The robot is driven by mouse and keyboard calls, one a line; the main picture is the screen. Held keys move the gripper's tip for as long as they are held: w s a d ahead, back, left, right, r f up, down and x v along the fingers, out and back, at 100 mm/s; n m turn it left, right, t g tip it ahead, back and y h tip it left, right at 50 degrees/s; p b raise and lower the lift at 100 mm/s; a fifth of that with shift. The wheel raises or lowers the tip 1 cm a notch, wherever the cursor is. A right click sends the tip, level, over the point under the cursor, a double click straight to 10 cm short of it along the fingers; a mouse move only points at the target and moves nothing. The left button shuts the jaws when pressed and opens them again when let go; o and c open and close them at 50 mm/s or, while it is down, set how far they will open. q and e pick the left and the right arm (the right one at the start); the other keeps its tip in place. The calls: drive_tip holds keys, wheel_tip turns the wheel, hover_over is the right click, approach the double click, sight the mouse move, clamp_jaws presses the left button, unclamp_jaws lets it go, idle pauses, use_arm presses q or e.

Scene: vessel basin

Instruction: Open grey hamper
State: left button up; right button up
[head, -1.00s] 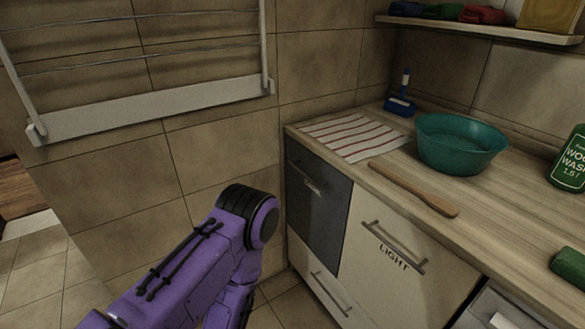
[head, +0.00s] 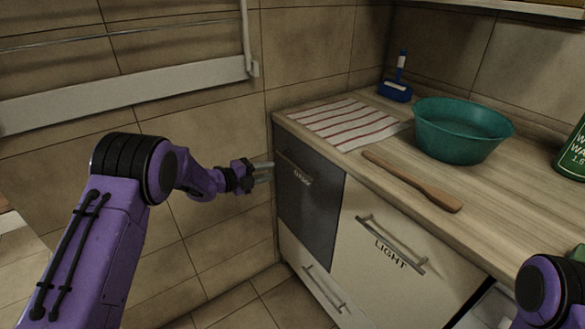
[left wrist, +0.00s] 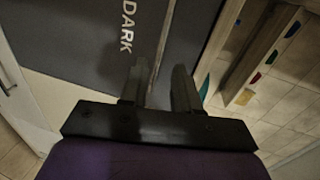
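The grey hamper (head: 307,206) is the dark front marked "DARK" at the left end of the counter, and it is closed. Its bar handle (head: 294,168) runs across its upper part. In the left wrist view the grey front (left wrist: 95,40) fills the upper left, with the word "DARK" turned sideways. My left gripper (head: 270,172) is just left of the hamper, its fingers pointing at the handle end.
A cream hamper marked "LIGHT" (head: 375,262) adjoins on the right, with a drawer (head: 318,284) below the grey one. The counter bears a striped cloth (head: 345,122), a wooden paddle (head: 412,182), a teal basin (head: 461,132) and a blue brush (head: 396,88). A tiled wall stands left.

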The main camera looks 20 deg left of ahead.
sight(293, 163)
use_arm(q)
drive_tip(key=shift+m, duration=0.3)
drive_tip(key=x, duration=1)
drive_tip(key=shift+w+d+r+p, duration=0.1)
drive_tip(key=shift+w+d+p, duration=0.1)
drive_tip(key=shift+w+p, duration=0.1)
drive_tip(key=shift+s, duration=0.1)
clamp_jaws()
